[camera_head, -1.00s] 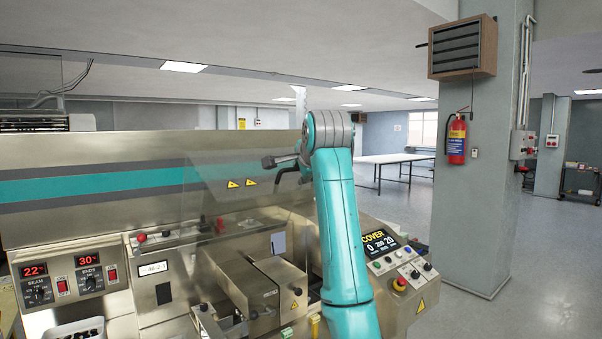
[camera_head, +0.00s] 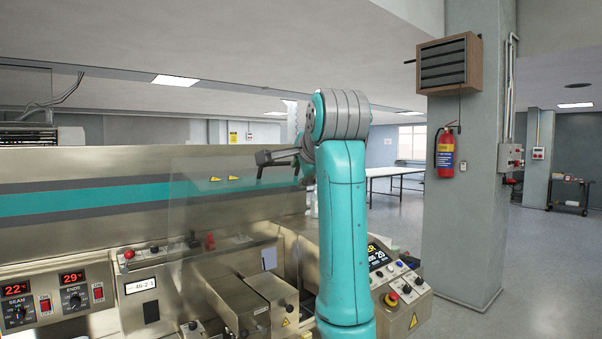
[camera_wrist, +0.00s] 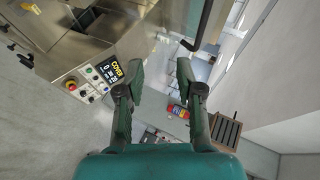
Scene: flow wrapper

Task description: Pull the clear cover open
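The clear cover (camera_head: 200,205) is a see-through panel standing along the wrapper in the head view; its faint edges make its exact angle hard to tell. A dark bar (camera_wrist: 204,24), seemingly the cover's handle, shows in the wrist view just beyond my fingertips and nearer the right one. My gripper (camera_wrist: 160,72) is open, with a wide gap and nothing between its fingers. In the head view my gripper (camera_head: 268,158) is at the cover's upper right, partly hidden behind my teal arm. Contact with the bar is not visible.
The wrapper's control panel (camera_head: 398,285) has a screen, buttons and a red stop button; the screen reads COVER in the wrist view (camera_wrist: 112,72). Metal blocks (camera_head: 238,295) sit below the cover. A grey pillar (camera_head: 470,200) with a fire extinguisher (camera_head: 445,152) stands right. Open floor lies beyond.

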